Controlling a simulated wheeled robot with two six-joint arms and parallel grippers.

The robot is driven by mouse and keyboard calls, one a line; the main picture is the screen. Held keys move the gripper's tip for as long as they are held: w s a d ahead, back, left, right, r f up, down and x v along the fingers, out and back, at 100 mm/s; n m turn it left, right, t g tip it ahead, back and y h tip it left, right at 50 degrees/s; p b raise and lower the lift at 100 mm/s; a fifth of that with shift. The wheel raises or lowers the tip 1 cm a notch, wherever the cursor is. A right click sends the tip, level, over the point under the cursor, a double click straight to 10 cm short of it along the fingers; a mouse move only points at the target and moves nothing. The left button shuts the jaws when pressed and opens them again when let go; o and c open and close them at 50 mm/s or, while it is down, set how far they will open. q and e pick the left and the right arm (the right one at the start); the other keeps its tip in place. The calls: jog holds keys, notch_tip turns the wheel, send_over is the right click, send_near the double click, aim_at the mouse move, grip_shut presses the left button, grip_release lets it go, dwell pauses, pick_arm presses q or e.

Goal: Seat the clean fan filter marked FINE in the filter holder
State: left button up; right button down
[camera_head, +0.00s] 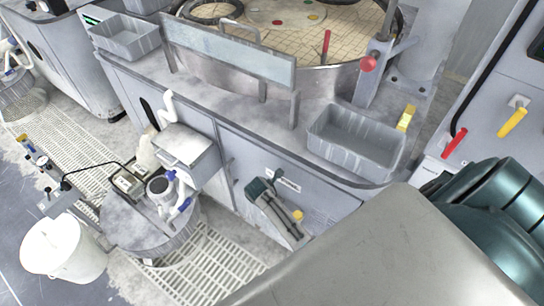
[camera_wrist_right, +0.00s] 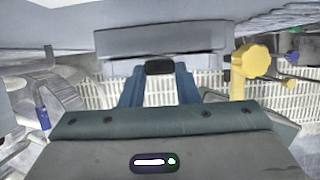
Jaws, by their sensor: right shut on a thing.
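In the right wrist view, my right gripper (camera_wrist_right: 160,80) has its two blue fingers closed on a small black tab (camera_wrist_right: 159,67). The tab meets a flat grey slab (camera_wrist_right: 160,42), which looks like the fan filter seen edge-on. No FINE mark is readable. A yellow knob (camera_wrist_right: 250,62) stands right of the slab. In the head view, a dark, ribbed grey fitting (camera_head: 275,212) with a small yellow knob (camera_head: 297,215) is at the cabinet front. I cannot tell whether it is the filter holder. My right arm hides the lower right; my left gripper is out of view.
The polishing machine has a round platen (camera_head: 285,40). A grey tray (camera_head: 355,140) sits on its right ledge, another tray (camera_head: 125,38) at the left. A drum (camera_head: 145,225) and white bucket (camera_head: 62,248) stand on the floor by grating (camera_head: 215,262).

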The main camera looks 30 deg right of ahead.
jog(key=shift+f, duration=0.6)
jog(key=c, duration=1)
grip_release()
jog(key=shift+r, duration=0.1)
jog(key=b+v, duration=0.1)
jog(key=v, duration=0.9)
jog(key=shift+s+a+r+b, duration=0.1)
jog(key=shift+a+r+b, duration=0.1)
jog(key=shift+r+b, duration=0.15)
